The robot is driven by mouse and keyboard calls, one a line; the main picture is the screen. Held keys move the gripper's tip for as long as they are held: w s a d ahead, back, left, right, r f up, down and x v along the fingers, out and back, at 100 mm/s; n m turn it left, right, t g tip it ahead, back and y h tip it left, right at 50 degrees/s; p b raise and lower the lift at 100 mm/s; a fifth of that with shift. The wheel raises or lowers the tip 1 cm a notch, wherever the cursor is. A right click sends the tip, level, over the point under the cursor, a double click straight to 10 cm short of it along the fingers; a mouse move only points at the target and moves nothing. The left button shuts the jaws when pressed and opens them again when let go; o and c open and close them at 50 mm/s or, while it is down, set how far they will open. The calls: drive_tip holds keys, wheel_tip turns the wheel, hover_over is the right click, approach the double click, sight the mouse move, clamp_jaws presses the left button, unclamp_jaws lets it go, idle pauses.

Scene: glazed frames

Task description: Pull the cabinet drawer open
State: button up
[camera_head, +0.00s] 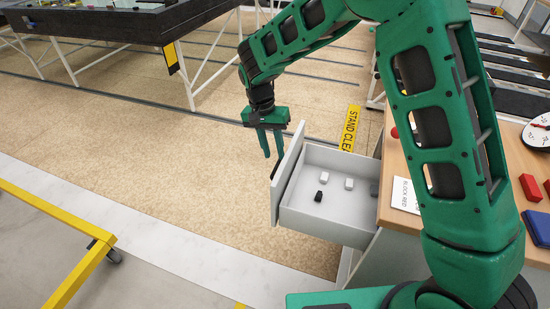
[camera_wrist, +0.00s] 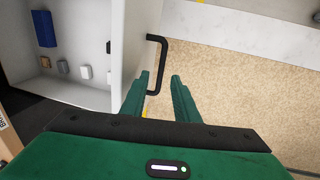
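The white cabinet drawer (camera_head: 325,222) stands pulled out from the cabinet, its inside showing in the head view. Its front panel (camera_head: 288,180) faces left. The drawer also fills the upper left of the wrist view (camera_wrist: 75,92). A black bar handle (camera_wrist: 164,62) sits on the outer face of the front; only a bit of it shows in the head view. My green gripper (camera_head: 273,155) is above and beside the front, pointing down. Its two fingers (camera_wrist: 160,76) are apart, and the handle appears between their tips in the wrist view. I cannot tell whether they touch it.
Small blocks, white (camera_head: 349,184), black and grey, lie in the drawer. A wooden top (camera_head: 395,165) holds a sign (camera_head: 405,196), red blocks (camera_head: 530,187), a blue item (camera_head: 538,228) and a dial (camera_head: 538,133). A yellow frame (camera_head: 75,272) stands lower left. The floor left of the drawer is clear.

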wheel_tip(320, 180, up, 7)
drive_tip(key=a, duration=0.1)
drive_tip(key=shift+w+f, duration=0.2)
drive_tip(key=shift+w, duration=0.1)
drive_tip(key=shift+a, duration=0.1)
drive_tip(key=s+d+r, duration=0.3)
drive_tip(key=d, duration=0.6)
drive_tip(key=s+d+r+m, duration=0.1)
drive_tip(key=s+d+r, duration=0.25)
drive_tip(key=d, duration=0.55)
drive_tip(key=s+d+r, duration=0.3)
drive_tip(key=d, duration=0.6)
drive_tip(key=s+d, duration=0.4)
drive_tip(key=s, duration=0.4)
drive_tip(key=s+d+y, duration=0.1)
drive_tip(key=s+d, duration=0.3)
drive_tip(key=s, duration=0.4)
drive_tip(key=s+d+m+y, duration=0.1)
drive_tip(key=s+d, duration=0.3)
drive_tip(key=s, duration=0.4)
drive_tip(key=shift+s+d+f+t, duration=0.15)
drive_tip(key=shift+s+f+t, duration=0.05)
drive_tip(key=shift+f+t, duration=0.1)
drive_tip(key=shift+s+f, duration=0.1)
drive_tip(key=shift+s, duration=0.2)
